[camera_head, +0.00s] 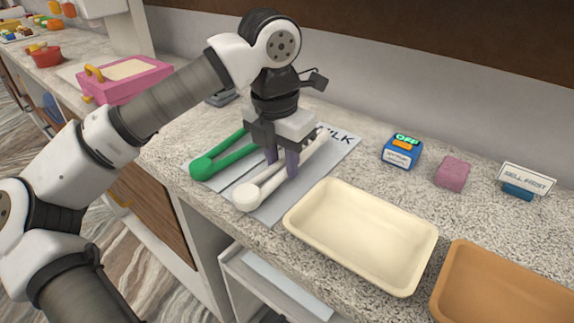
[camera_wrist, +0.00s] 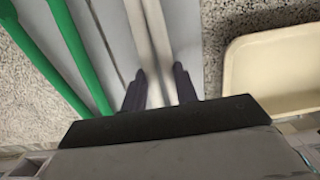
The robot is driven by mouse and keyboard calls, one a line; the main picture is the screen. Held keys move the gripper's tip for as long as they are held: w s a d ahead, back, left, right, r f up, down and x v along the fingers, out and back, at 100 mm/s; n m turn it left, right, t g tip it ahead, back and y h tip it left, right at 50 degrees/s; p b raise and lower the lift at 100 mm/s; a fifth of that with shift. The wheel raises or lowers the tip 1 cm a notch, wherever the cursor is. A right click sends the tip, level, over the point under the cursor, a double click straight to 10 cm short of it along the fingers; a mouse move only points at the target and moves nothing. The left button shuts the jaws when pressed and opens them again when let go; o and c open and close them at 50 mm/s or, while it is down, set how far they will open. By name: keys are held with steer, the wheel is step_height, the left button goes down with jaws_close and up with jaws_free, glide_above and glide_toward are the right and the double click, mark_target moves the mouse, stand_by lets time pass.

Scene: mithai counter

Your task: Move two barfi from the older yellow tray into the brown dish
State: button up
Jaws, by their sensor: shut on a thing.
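My gripper (camera_head: 280,168) points down over a grey mat and is shut on a pair of white tongs (camera_head: 247,197). In the wrist view the fingers (camera_wrist: 160,82) sit on either side of the tongs' pale arms (camera_wrist: 150,40). The tongs look to be on or just above the mat. A cream-yellow tray (camera_head: 362,237) to the right of the mat is empty; its edge shows in the wrist view (camera_wrist: 275,75). An orange-brown tray or dish (camera_head: 505,288) is cut off at the lower right, and its visible part is empty. No barfi shows in either view.
Green tongs (camera_head: 203,167) lie left of the white ones on the grey mat (camera_head: 268,215), partly lettered "MILK". Behind the trays stand a blue device (camera_head: 402,152), a pink block (camera_head: 452,172) and a "SELL FIRST" sign (camera_head: 526,180). A pink box (camera_head: 125,80) is at the left.

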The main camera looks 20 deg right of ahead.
step_height(320, 180, up, 11)
steer(key=p, duration=0.7)
steer(key=shift+r, duration=0.2)
